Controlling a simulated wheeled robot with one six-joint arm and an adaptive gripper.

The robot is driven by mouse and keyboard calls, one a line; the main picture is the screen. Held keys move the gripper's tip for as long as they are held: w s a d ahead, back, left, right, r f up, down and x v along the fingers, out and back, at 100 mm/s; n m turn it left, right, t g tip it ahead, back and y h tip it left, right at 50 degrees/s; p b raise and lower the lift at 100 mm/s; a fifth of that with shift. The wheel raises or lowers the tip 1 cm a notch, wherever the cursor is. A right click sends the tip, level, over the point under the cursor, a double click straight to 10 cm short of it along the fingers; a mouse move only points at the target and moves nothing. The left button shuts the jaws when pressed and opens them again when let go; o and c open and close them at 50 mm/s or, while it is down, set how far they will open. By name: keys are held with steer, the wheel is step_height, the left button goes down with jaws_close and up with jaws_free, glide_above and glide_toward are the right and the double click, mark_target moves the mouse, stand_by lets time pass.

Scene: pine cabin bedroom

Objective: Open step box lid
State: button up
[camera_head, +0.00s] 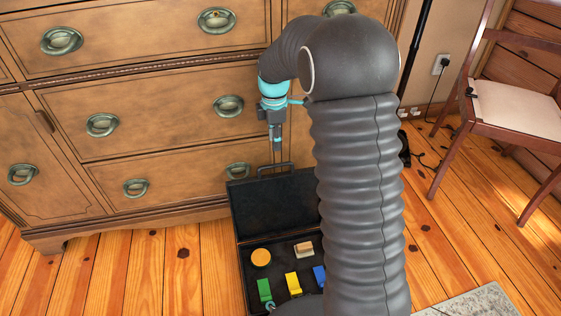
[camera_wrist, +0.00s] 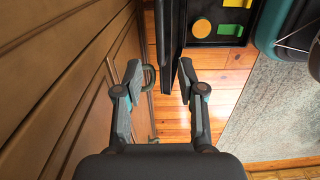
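The step box (camera_head: 240,262) is a black case on the floor in front of the dresser. Its lid (camera_head: 275,207) stands raised at the back, with a handle on its top edge. In the wrist view the lid (camera_wrist: 166,40) shows nearly edge-on, and part of the box's tray (camera_wrist: 224,41) shows to its right. My gripper (camera_head: 277,145) points down above the lid's top edge, close to the drawer fronts. In the wrist view my gripper (camera_wrist: 160,72) has its fingers apart, with nothing visibly clamped. My arm hides the box's right side.
A yellow-orange disc (camera_head: 261,257), a wooden block (camera_head: 304,248) and green (camera_head: 264,289), yellow (camera_head: 293,283) and blue blocks (camera_head: 319,276) lie in the box. The wooden dresser (camera_head: 150,70) is close behind. A chair (camera_head: 515,107) stands right. Floor at left is clear.

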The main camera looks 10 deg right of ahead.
step_height(320, 180, down, 9)
steer(key=shift+f+b, duration=0.2)
steer(key=shift+b, duration=0.5)
jaws_close()
